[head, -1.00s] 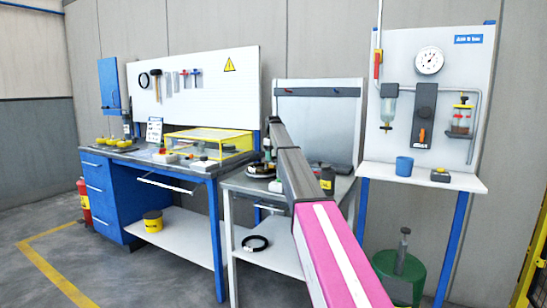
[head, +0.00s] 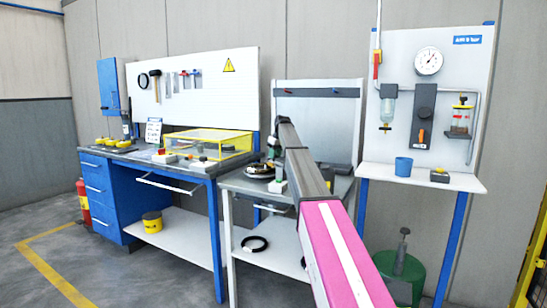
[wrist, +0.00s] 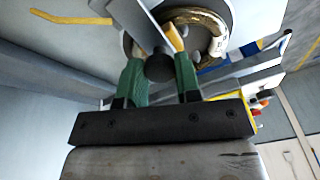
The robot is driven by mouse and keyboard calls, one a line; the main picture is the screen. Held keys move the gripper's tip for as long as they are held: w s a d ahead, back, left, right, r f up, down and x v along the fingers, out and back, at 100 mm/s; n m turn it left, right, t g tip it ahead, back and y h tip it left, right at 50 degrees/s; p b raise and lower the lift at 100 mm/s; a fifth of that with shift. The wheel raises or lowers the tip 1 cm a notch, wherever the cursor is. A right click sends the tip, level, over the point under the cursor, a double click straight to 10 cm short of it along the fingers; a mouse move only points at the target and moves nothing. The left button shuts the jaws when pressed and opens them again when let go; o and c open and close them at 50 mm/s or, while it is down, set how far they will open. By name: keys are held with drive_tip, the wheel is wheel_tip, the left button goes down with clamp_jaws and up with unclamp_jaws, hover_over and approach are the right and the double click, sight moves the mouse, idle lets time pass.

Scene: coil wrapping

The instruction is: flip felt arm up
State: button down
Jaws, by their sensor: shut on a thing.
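In the wrist view, my gripper (wrist: 159,72) has green fingers closed around a dark round knob (wrist: 160,68). A pale grey bar (wrist: 140,22) runs up and left from beside the knob, and I take it to be the felt arm. A yellow-orange strip (wrist: 173,36) lies just behind the knob. A brassy ring-shaped coil (wrist: 208,17) with pale patches sits on a light surface beyond it. In the head view, my gripper (head: 274,147) is small above the middle grey table, near the round device (head: 259,170). My arm partly hides this spot.
The blue workbench (head: 150,178) with a yellow-framed clear case (head: 208,142) stands left of the grey table (head: 235,182). A green bin (head: 400,272) is on the floor.

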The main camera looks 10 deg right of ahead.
sight(283, 165)
drive_tip(key=shift+s+d+r+t+y, duration=0.2)
drive_tip(key=shift+s+d+t+y, duration=0.2)
drive_tip(key=shift+y, duration=0.2)
drive_tip(key=shift+s+d+r+t+y, duration=0.2)
drive_tip(key=shift+s+d+t+y, duration=0.1)
drive_tip(key=shift+t+y, duration=0.25)
drive_tip(key=shift+s+d+r+t+y, duration=0.1)
drive_tip(key=shift+s+d+t+y, duration=0.1)
drive_tip(key=shift+d+t+y, duration=0.3)
drive_tip(key=shift+s+d+r+t+y, duration=0.15)
drive_tip(key=shift+s+t+y, duration=0.1)
drive_tip(key=shift+y, duration=0.4)
drive_tip(key=shift+s+d+f+t+y, duration=0.1)
drive_tip(key=shift+s+d+t+y, duration=0.1)
drive_tip(key=shift+d+t+y, duration=0.3)
drive_tip(key=shift+s+d+t+y, duration=0.2)
drive_tip(key=shift+t+y, duration=0.1)
drive_tip(key=shift+y, duration=0.3)
drive_tip(key=shift+s+d+f+t+y, duration=0.1)
drive_tip(key=shift+s+d+t+y, duration=0.1)
drive_tip(key=shift+d+t+y, duration=0.25)
drive_tip(key=shift+s+d+f+t+y, duration=0.1)
drive_tip(key=shift+s+d+t+y, duration=0.2)
drive_tip(key=shift+y, duration=0.4)
drive_tip(key=shift+s+d+f+t+y, duration=0.1)
drive_tip(key=shift+d+t+y, duration=0.05)
drive_tip(key=shift+t+y, duration=0.35)
